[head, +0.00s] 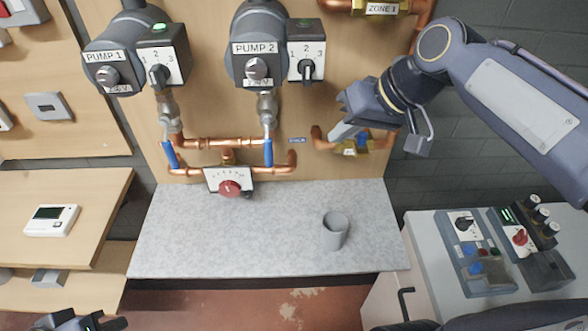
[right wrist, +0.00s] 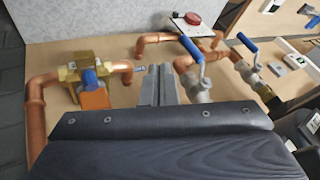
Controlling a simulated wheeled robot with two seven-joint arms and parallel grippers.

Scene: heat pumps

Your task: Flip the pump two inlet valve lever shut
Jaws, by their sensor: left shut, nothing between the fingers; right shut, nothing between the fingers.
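The pump two inlet valve lever (head: 268,152) is a blue handle hanging down in line with its pipe, below the grey pump labelled PUMP 2 (head: 256,50). In the right wrist view the nearer blue lever (right wrist: 191,48) appears to be the same one, just right of my fingers. My right gripper (head: 338,136) is shut and empty, to the right of the lever and apart from it, in front of a brass valve (head: 352,147). Its fingers also show in the right wrist view (right wrist: 159,82). My left gripper (head: 92,322) is shut at the bottom left edge, far from the lever.
A similar blue lever (head: 170,154) hangs under PUMP 1 (head: 110,62). Copper pipes and a dial with a red knob (head: 229,188) lie between and below. A grey cup (head: 335,230) stands on the speckled counter (head: 230,235), otherwise clear. Control boxes (head: 474,250) sit at right.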

